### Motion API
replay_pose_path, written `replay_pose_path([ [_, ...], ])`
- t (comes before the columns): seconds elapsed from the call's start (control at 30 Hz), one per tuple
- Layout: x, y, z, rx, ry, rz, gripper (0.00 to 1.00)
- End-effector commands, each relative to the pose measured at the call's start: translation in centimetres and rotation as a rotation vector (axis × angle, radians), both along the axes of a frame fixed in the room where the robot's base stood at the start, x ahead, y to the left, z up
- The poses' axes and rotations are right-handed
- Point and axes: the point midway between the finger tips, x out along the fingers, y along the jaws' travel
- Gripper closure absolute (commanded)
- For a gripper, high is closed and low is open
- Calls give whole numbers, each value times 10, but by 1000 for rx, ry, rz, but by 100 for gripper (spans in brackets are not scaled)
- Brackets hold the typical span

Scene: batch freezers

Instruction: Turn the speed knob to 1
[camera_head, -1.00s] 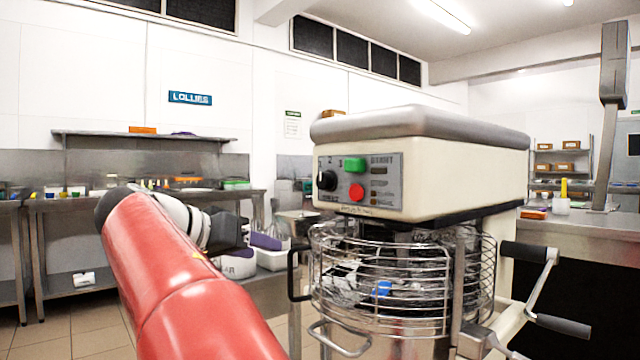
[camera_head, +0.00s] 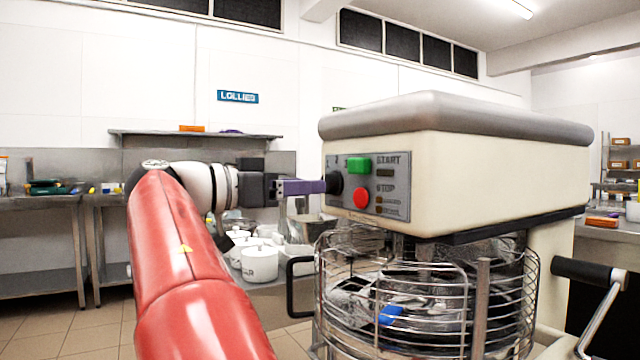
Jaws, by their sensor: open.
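The speed knob (camera_head: 334,183) is a black round knob at the left of the grey control panel (camera_head: 395,208) on the cream mixer head (camera_head: 450,160). The panel also has a green start button (camera_head: 359,164) and a red stop button (camera_head: 361,198). My gripper (camera_head: 322,186) points right at the panel, with its purple finger at the left side of the knob. The finger overlaps the knob's edge in the picture; I cannot tell whether they touch. The second finger is hidden. Which number the knob points at is too small to tell.
The wire bowl guard (camera_head: 420,290) is below the mixer head, with a black-handled crank (camera_head: 590,272) at right. Steel counters with white tubs (camera_head: 258,262) stand behind my arm. A wall shelf (camera_head: 195,134) hangs at back left.

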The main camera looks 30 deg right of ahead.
Motion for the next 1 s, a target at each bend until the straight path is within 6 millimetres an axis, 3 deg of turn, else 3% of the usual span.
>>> replay_pose_path([
  [0.2, 1, -29, 0, 1, 2, -1, 47],
  [0.57, 1, -35, 0, 1, 1, 1, 47],
  [0.9, 1, -35, 0, 1, 1, 1, 90],
  [1.0, 1, -35, -1, 1, 3, 1, 91],
])
